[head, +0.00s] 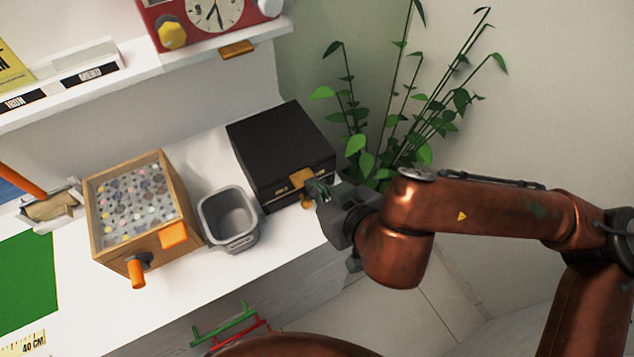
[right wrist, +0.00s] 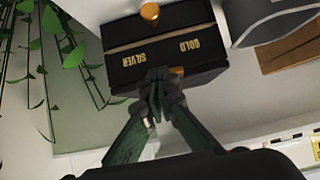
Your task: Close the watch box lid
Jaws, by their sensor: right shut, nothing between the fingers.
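The black watch box (head: 280,148) stands on the white shelf at the middle right in the head view. Its dark lid looks down flat over the box. A gold-orange tab (head: 301,181) sits on its front edge. In the right wrist view the black box (right wrist: 125,62) carries gold SILVER and GOLD lettering, with a pale strip along one face. My right gripper (head: 322,193) is at the front right of the box, close to the tab; its fingers (right wrist: 155,92) are shut and empty, overlapping the box edge in view. Contact cannot be told. My left gripper is out of view.
A grey bin (head: 203,214) stands left of the box, beside a wooden crate (head: 98,222) of small pieces with orange handles. A leafy plant (head: 365,140) rises behind the gripper. An upper shelf (head: 215,62) holds a red clock device (head: 165,12).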

